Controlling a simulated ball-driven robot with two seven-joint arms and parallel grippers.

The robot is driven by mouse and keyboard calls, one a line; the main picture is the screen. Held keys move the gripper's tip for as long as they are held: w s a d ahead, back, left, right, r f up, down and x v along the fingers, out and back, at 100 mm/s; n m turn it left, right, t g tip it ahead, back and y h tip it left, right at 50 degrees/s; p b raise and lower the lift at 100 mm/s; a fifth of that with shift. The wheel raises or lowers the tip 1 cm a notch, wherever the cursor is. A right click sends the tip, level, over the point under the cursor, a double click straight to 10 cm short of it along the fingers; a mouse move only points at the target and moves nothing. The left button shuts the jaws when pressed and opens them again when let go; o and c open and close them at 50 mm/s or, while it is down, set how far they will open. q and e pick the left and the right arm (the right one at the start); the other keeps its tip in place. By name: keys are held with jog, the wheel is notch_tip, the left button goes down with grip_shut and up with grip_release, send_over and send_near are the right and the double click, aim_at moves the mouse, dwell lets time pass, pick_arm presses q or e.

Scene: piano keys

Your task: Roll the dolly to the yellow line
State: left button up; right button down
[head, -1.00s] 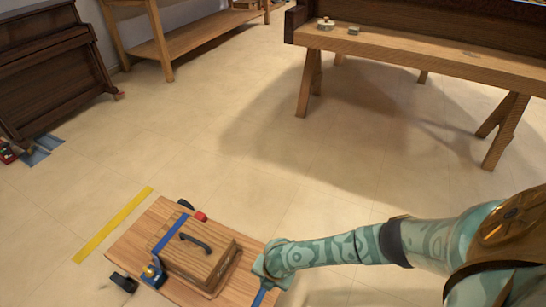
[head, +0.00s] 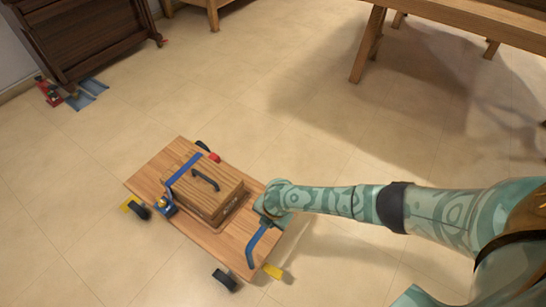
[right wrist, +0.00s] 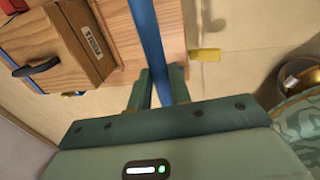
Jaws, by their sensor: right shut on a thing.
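The dolly (head: 215,232) is a wooden platform on dark wheels, tilted across the lower middle of the head view. A wooden case (head: 195,195) with a dark handle lies on it under a blue strap (head: 184,168). In the right wrist view the bar (right wrist: 146,35) runs between the fingers (right wrist: 161,88). My left gripper is out of view.
A yellow piece (head: 272,271) sticks out at the dolly's rear corner. A dark piano (head: 90,35) stands at upper left, with blue and red items (head: 75,97) beside it. A wooden trestle bench (head: 460,20) is at upper right. The floor between is clear.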

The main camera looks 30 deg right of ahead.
jog(key=shift+w+r, duration=0.1)
jog(key=shift+w, duration=0.15)
jog(key=c, duration=1.6)
grip_release()
jog(key=o, duration=0.3)
jog(key=shift+w+a, duration=0.1)
jog(key=shift+a, duration=0.05)
